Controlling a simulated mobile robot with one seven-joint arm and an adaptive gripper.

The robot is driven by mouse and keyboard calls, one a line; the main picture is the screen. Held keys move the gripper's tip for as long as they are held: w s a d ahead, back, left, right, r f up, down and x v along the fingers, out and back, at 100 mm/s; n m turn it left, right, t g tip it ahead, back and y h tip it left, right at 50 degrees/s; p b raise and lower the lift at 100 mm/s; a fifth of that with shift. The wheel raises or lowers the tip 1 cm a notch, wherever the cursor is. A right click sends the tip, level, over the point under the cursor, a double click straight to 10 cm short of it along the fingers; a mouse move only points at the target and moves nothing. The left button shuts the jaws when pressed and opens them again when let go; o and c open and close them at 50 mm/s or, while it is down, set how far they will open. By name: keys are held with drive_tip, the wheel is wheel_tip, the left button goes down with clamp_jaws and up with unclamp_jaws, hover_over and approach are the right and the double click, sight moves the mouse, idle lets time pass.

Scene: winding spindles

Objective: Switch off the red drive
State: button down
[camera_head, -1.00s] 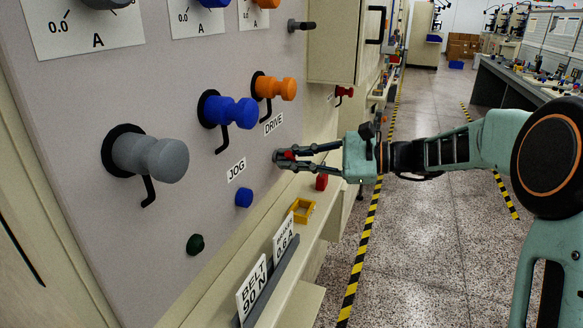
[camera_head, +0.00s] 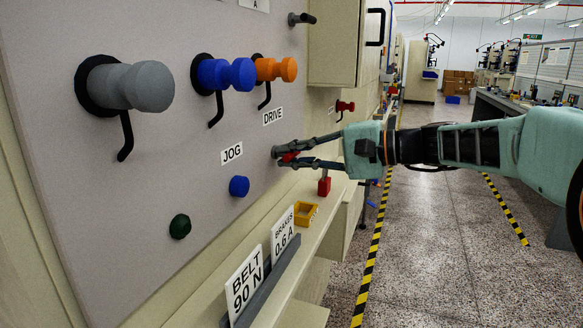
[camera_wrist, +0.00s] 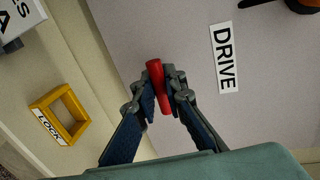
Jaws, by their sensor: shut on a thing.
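The grey panel (camera_head: 130,215) carries a DRIVE label (camera_head: 273,116) beside an orange spool-like knob (camera_head: 274,69). Below that label my gripper (camera_head: 282,157) is at the panel face, its fingers closed around a small red piece (camera_head: 289,157). In the wrist view the red piece (camera_wrist: 158,80) is a short red rod standing between the fingertips (camera_wrist: 163,92), with the DRIVE label (camera_wrist: 225,60) to its right. The fingers hide part of the rod and where it meets the panel. I cannot tell its switch position.
Blue (camera_head: 225,75) and grey (camera_head: 140,87) knobs with black levers jut from the panel. Blue (camera_head: 239,186) and green (camera_head: 180,226) buttons sit lower. An aisle lies right.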

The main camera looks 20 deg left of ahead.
idle(0.5)
drive_tip(key=c, duration=2)
unclamp_jaws()
drive_tip(key=v, duration=1.2)
